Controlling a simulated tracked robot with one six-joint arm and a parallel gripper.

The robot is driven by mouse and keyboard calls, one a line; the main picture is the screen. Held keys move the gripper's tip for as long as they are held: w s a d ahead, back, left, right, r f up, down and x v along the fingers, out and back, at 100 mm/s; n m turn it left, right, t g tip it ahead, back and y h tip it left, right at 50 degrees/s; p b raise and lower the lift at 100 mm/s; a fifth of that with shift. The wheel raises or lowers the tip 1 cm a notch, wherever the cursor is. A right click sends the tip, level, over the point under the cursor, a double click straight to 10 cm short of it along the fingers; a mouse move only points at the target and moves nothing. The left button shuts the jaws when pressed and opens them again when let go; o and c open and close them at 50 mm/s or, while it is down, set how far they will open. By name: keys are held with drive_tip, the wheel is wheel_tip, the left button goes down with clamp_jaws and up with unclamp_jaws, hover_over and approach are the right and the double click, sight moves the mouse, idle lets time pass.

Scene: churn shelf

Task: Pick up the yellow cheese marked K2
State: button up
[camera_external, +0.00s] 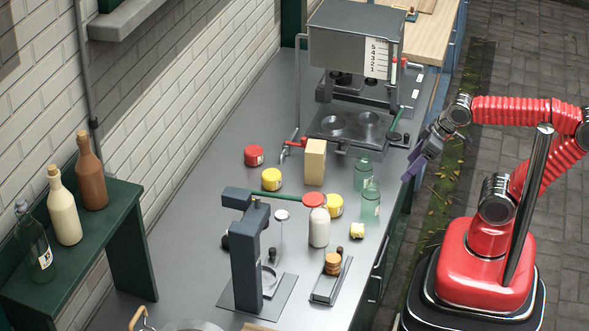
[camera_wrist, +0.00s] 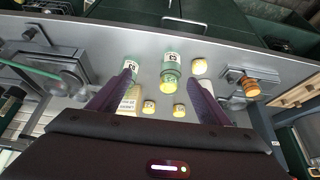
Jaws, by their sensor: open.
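Several yellow cheeses stand on the grey counter. One yellow cheese (camera_external: 272,179) is left of the beige block, another (camera_external: 335,205) is partly hidden behind the white bottle, and a small pale yellow one (camera_external: 357,230) sits near the front edge. In the wrist view yellow cheeses show at the centre left (camera_wrist: 149,107), the centre (camera_wrist: 179,110) and, paler, higher up (camera_wrist: 199,66). Their marks are too small to read, so I cannot tell which is K2. My gripper (camera_external: 416,165) is open and empty, beside the counter's right edge; its purple fingers also show in the wrist view (camera_wrist: 161,80).
Two green glass jars (camera_external: 362,173) (camera_external: 370,200) stand near the counter edge closest to my gripper. A beige block (camera_external: 315,161), a red cheese (camera_external: 254,155) and a red-capped white bottle (camera_external: 319,228) stand around. A dark press (camera_external: 247,255) and a grey machine (camera_external: 353,45) flank them.

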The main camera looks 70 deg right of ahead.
drive_tip(key=w+a+r+t+y, duration=0.1)
drive_tip(key=w+a+r, duration=0.15)
drive_tip(key=w, duration=0.55)
drive_tip(key=w+a+r+t+y, duration=0.1)
drive_tip(key=w+a+t, duration=0.15)
drive_tip(key=w, duration=0.55)
drive_tip(key=m+t+h, duration=0.3)
drive_tip(key=m+h, duration=0.2)
drive_tip(key=h, duration=0.3)
hover_over(269, 173)
wheel_tip(269, 173, down, 13)
drive_tip(key=shift+r, duration=0.1)
drive_tip(key=shift+d+f, duration=0.15)
drive_tip(key=shift+f, duration=0.1)
drive_tip(key=shift+f, duration=1.75)
